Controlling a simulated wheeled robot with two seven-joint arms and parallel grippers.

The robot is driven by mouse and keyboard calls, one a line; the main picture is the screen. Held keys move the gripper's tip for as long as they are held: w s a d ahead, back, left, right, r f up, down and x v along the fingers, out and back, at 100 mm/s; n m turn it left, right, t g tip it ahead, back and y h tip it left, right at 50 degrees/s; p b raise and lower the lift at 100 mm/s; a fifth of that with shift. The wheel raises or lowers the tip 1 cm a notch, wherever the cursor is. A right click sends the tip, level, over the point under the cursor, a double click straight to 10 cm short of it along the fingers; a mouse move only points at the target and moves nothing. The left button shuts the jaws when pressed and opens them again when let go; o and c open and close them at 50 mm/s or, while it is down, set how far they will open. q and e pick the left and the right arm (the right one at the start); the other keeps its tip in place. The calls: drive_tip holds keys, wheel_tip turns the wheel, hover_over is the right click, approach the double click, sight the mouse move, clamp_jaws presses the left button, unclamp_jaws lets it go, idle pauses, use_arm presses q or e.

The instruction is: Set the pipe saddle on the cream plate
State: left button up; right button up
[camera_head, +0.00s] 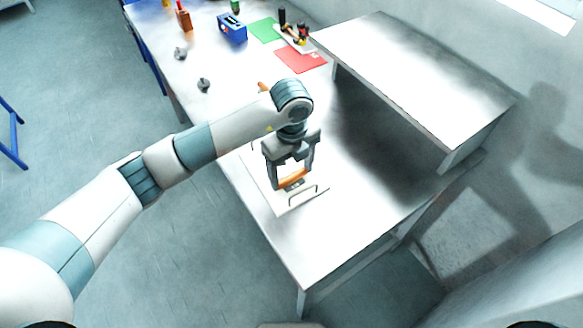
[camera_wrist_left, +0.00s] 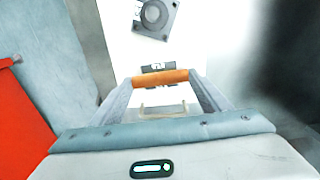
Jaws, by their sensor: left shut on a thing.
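My left gripper (camera_head: 291,177) points down and is shut on the orange pipe saddle (camera_head: 293,179). In the left wrist view the saddle (camera_wrist_left: 161,77) lies crosswise between the two fingertips (camera_wrist_left: 160,80). The cream plate (camera_head: 285,204), very pale, lies on the bench under the gripper, with a thin wire handle (camera_head: 303,195) near its front end. The saddle is over the plate, near a dark grey patch (camera_wrist_left: 158,67). I cannot tell whether it touches the plate. The arm hides part of the plate. My right gripper is not in view.
A raised white shelf (camera_head: 415,75) stands along the right of the bench. Red (camera_head: 301,60) and green (camera_head: 264,30) mats, a blue box (camera_head: 232,27) and tools lie farther back. The front bench corner (camera_head: 310,255) is clear. A grey block with a round centre (camera_wrist_left: 157,15) shows in the wrist view.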

sight(292, 176)
use_arm(q)
drive_tip(key=shift+f, duration=0.15)
drive_tip(key=o, duration=1.2)
drive_tip(key=shift+r, duration=0.5)
wheel_tip(292, 176, up, 11)
drive_tip(key=b, duration=0.3)
drive_tip(key=shift+r+b, duration=0.15)
drive_tip(key=shift+b, duration=0.2)
